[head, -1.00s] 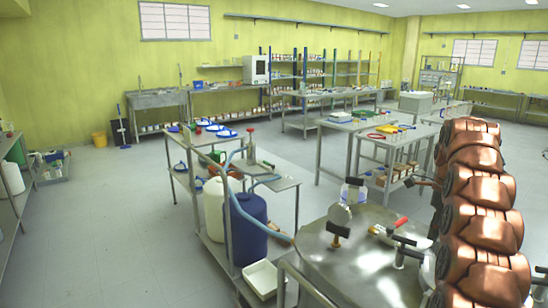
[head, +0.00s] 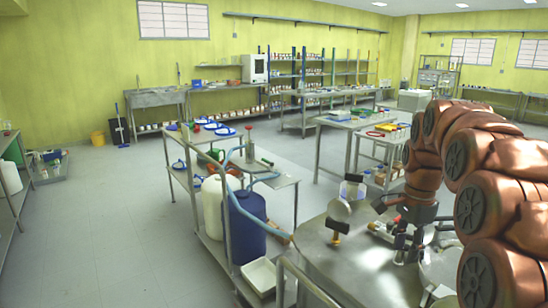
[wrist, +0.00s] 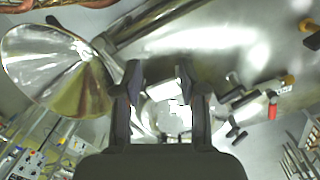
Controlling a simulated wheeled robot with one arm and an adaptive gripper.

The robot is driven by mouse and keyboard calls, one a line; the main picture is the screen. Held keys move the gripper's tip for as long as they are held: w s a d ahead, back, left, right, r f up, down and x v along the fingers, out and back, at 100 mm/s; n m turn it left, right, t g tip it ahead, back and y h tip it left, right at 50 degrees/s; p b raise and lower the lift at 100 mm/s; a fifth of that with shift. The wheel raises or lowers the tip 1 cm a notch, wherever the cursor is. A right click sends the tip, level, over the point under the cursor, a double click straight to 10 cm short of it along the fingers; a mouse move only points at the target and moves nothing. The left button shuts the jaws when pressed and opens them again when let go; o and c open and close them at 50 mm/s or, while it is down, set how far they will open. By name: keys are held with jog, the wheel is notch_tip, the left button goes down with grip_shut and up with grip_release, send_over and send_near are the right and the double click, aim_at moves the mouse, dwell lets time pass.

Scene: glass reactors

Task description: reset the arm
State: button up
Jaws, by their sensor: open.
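My copper-coloured arm arches in from the right in the head view. My gripper (head: 407,248) hangs low over the right part of a steel reactor lid (head: 345,268). In the wrist view my gripper (wrist: 166,85) has its two dark fingers apart, with nothing held between them. A bright pale patch shows beyond and between the fingers; I cannot tell what it is. Whether the fingertips touch any lid fitting is unclear.
A black-handled clamp (head: 338,228) stands on the lid. A shiny metal cone (wrist: 55,70) lies left of the fingers, and black clamps (wrist: 245,105) lie right. A trolley holds a blue drum (head: 247,228). The floor (head: 110,230) at left is clear.

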jog(key=s+a+f+n+b, duration=0.1)
jog(key=s+a+f+n, duration=0.3)
jog(key=s, duration=0.7)
jog(key=s+a+f+n+g+b, duration=0.1)
jog(key=s+a+f+n, duration=0.3)
jog(key=s, duration=0.7)
jog(key=s+a+f+n+b, duration=0.1)
jog(key=s+a+f+n, duration=0.2)
jog(key=s, duration=0.8)
notch_tip(320, 180, down, 2)
jog(key=n, duration=0.4)
jog(key=shift+a+f+n, duration=0.15)
jog(key=shift+a+n, duration=0.25)
jog(key=shift+s, duration=0.15)
